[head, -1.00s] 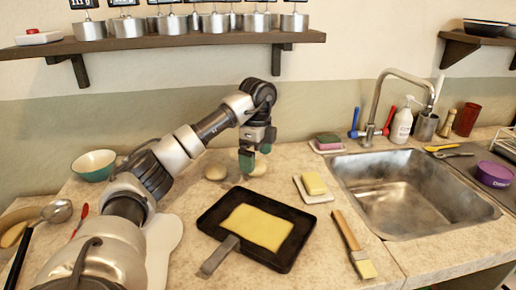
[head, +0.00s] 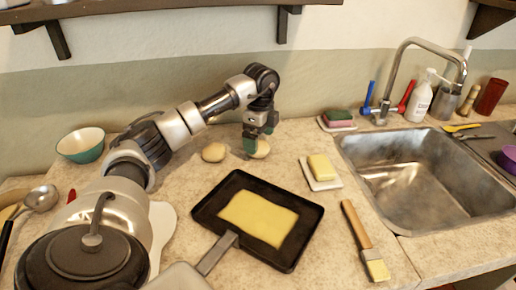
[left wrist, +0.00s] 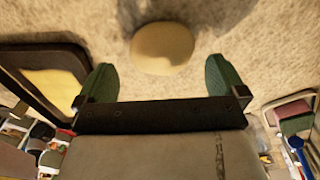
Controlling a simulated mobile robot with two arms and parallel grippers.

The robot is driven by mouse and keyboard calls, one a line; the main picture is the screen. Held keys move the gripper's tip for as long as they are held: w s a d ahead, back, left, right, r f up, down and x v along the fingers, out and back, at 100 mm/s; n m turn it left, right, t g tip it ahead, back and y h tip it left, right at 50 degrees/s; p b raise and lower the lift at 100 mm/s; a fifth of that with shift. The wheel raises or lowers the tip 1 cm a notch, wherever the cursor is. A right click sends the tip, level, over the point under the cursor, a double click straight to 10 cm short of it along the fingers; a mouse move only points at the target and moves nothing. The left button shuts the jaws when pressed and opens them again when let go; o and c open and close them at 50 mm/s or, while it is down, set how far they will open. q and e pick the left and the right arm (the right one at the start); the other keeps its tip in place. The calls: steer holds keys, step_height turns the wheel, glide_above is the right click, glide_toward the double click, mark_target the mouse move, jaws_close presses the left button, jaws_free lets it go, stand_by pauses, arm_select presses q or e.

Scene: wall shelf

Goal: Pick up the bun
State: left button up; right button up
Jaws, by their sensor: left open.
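In the left wrist view, a bun (left wrist: 162,48) lies ahead of and between the two fingertips of my left gripper (left wrist: 162,78), with a gap on each side. The left gripper is open and empty. My right gripper is not in view.
The black pan (head: 205,217) with a yellow sheet (head: 258,219) sits in front. A butter dish (head: 333,184), a brush (head: 358,232) and the sink (head: 440,180) are to the right. A teal bowl (head: 81,145) stands at the left.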

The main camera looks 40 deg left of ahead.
arm_select(q)
step_height(320, 180, down, 4)
steer(key=shift+a+r, duration=0.1)
steer(key=shift+r, duration=0.05)
steer(key=c, duration=0.9)
steer(key=shift+r, duration=0.1)
